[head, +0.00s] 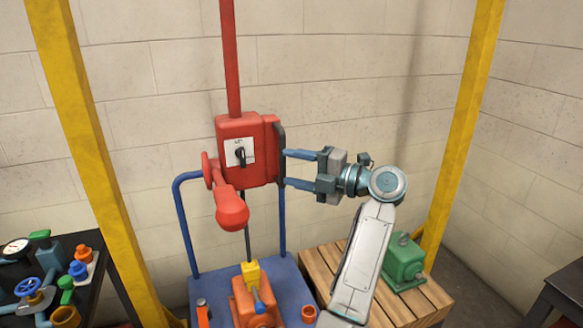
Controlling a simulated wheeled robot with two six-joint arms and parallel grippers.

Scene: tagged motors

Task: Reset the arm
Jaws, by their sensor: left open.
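My left arm reaches up from the bottom right of the head view. My left gripper (288,169) is open, its two blue fingers pointing left and spread one above the other. The fingertips are close to the right side of a red hoist box (234,165), by its dark curved edge; I cannot tell whether they touch it. Nothing shows between the fingers. My right gripper is not in view.
A red lever (231,208) sticks out below the box. An orange motor (257,306) is on a blue cart (205,289) below. A green motor (403,262) stands on a wooden crate (322,262). Yellow posts (84,130) flank the space. A dark bench (88,240) holds parts at left.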

